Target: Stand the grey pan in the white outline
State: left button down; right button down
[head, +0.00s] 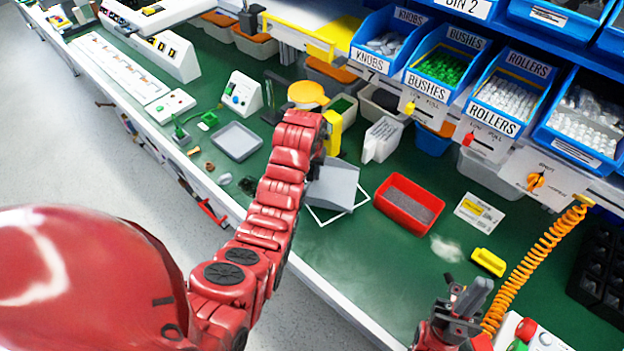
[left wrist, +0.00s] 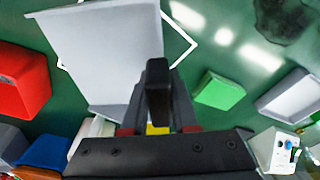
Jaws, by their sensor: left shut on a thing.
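The grey pan (head: 334,186) is a wide, flat scoop over the green bench top. It also fills the upper middle of the left wrist view (left wrist: 105,45). My left gripper (left wrist: 160,105) is shut on the pan at its handle end; a bit of yellow shows between the fingers. In the head view my arm hides most of this grip. The white outline (head: 323,222) shows past the pan's lower and right edges, and its corners show around the pan in the left wrist view (left wrist: 183,32). The pan covers part of it. My right gripper (head: 468,298) is at the lower right, away from the pan.
A red tray (head: 408,203) stands just right of the outline. A grey tray (head: 237,141) and a control box (head: 243,93) are to the left. A yellow block (head: 488,262) and an orange coiled hose (head: 540,255) are near my right gripper. Blue bins (head: 437,66) line the back.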

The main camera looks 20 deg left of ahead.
pick_arm(q)
jog(key=shift+w+f+p, duration=0.15)
jog(key=shift+p, duration=0.2)
notch_tip(320, 180, down, 2)
jog(key=shift+f+p, duration=0.2)
jog(key=shift+p, duration=0.45)
jog(key=shift+f, duration=0.4)
jog(key=shift+f, duration=0.25)
jog(key=c, duration=0.7)
grip_release()
jog(key=shift+r, duration=0.1)
